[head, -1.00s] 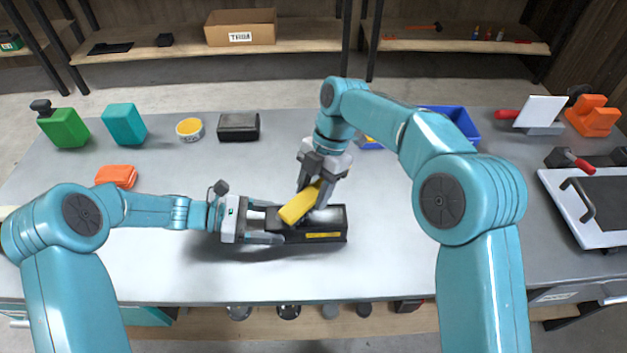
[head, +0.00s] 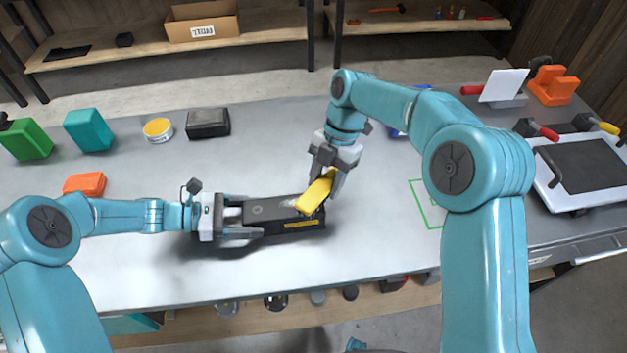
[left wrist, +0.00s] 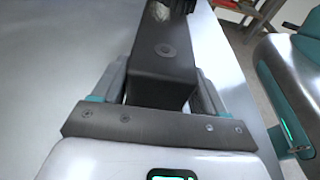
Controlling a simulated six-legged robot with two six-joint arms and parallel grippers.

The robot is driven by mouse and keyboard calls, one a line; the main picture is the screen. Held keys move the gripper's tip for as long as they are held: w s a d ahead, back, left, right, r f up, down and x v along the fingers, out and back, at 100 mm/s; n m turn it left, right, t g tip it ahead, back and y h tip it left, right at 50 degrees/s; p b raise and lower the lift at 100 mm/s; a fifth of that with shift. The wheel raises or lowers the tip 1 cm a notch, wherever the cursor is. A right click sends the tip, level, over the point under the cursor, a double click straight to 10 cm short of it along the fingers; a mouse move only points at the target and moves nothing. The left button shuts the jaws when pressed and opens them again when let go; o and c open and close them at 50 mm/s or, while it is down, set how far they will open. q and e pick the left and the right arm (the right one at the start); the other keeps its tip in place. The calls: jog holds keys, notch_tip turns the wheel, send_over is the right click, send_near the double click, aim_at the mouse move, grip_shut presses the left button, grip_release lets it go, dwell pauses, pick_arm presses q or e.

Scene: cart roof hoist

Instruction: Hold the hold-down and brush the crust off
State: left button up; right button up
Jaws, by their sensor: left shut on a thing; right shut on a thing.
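The hold-down (head: 262,212) is a long dark block with a yellow label on its front side, lying on the grey bench. My left gripper (head: 240,220) is shut on its left end, one finger along each side. In the left wrist view the hold-down (left wrist: 165,75) runs away between the fingers, with a round mark on top. A pale crust patch (head: 291,203) lies on its top toward the right; it also shows at the far end in the left wrist view (left wrist: 160,11). My right gripper (head: 332,172) is shut on a yellow brush (head: 315,196), tilted at the hold-down's right end. Its bristles are hidden.
A dark box (head: 208,123), yellow tin (head: 158,129), teal block (head: 88,130) and orange block (head: 85,184) stand behind and left. A green square outline (head: 428,204) marks the bench at right, partly behind my right arm. The bench's front middle is clear.

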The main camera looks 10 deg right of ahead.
jog(key=shift+d, duration=0.85)
jog(key=shift+a, duration=4.55)
jog(key=shift+d, duration=4.65)
jog(key=shift+a, duration=5.05)
notch_tip(320, 180, up, 8)
jog(key=shift+r, duration=0.2)
jog(key=shift+d, duration=0.1)
pick_arm(q)
jog(key=o, duration=1.1)
